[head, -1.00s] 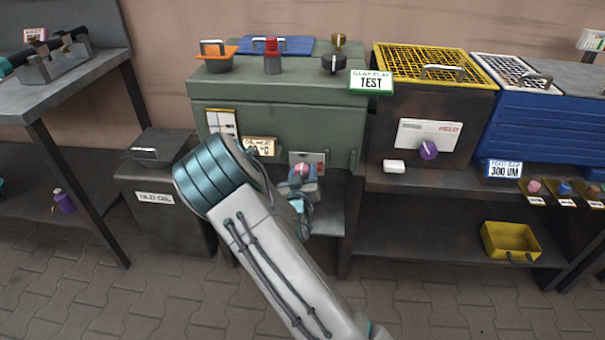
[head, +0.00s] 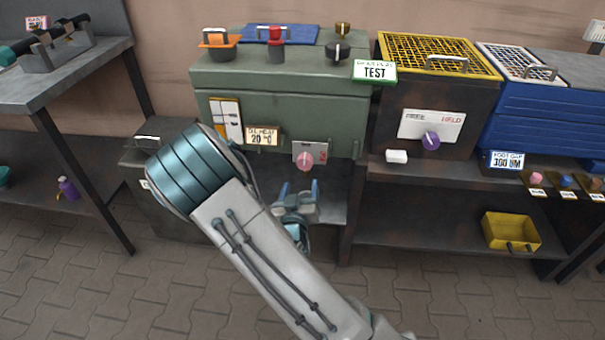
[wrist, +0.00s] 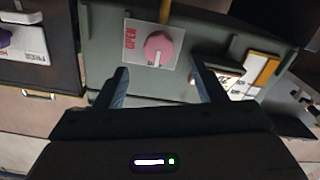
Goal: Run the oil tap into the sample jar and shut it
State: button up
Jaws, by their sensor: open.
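The oil tap's pink round knob (head: 305,161) sits on a pale plate on the front of the green gearbox (head: 285,100). In the wrist view, which is turned over, the knob (wrist: 159,48) has a pale pointer line, and red "OPEN" is printed on its plate. A narrow yellow-brown strip (wrist: 165,11) shows at the top of that view, beyond the knob; I cannot tell whether it is oil. My gripper (head: 297,188) is open and empty, just below and in front of the knob, its fingers apart from it. I cannot make out the sample jar.
An oil-heat sign (head: 262,136) reading 20 °C is left of the tap. A white block (head: 397,156) lies on the right bench. An old-oil bin (head: 160,140) stands left, partly behind my arm. A yellow tub (head: 510,231) sits on the lower shelf.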

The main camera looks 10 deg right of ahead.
jog(key=shift+v, duration=1.4)
